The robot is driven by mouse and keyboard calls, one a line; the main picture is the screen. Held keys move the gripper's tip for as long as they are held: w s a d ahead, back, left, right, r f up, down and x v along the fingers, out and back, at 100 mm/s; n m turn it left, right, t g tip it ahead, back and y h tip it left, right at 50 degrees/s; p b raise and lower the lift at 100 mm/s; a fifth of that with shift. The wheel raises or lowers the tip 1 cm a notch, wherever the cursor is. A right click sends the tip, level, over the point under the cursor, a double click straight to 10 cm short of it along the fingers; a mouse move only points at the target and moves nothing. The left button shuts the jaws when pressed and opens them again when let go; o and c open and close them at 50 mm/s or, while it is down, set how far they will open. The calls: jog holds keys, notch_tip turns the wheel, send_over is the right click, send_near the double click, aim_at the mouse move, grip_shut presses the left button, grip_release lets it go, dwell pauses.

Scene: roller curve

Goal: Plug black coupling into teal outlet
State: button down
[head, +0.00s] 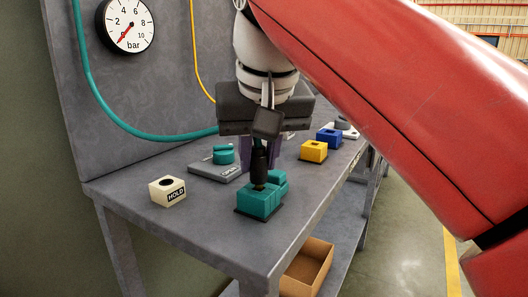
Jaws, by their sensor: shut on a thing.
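The black coupling (260,164) hangs upright below my gripper (266,128), which is shut on it. My gripper's near finger hides the coupling's upper part. The teal outlet (258,203) is a blocky fitting on a dark base near the bench's front right edge. The coupling stands over the outlet's front block, and its lower end meets the top of the block in the picture. I cannot tell whether it is just above, touching or inside the opening. A teal hose (135,132) runs from the back panel towards my gripper.
A cream HOLD block (167,191) stands at left on the grey bench (205,212). A grey plate with a teal knob (224,155) lies behind the outlet. Yellow (313,151) and blue (329,137) outlets stand further right. The gauge (128,24) reads near zero.

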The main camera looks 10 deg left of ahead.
jog(key=shift+f+b, duration=0.4)
jog(key=shift+f, duration=0.25)
jog(key=c, duration=1.1)
grip_release()
jog(key=shift+r, duration=0.1)
jog(key=shift+c, duration=0.2)
jog(key=p+v, duration=0.3)
jog(key=v, duration=0.4)
jog(key=shift+s+r, duration=0.15)
jog(key=shift+r, duration=0.2)
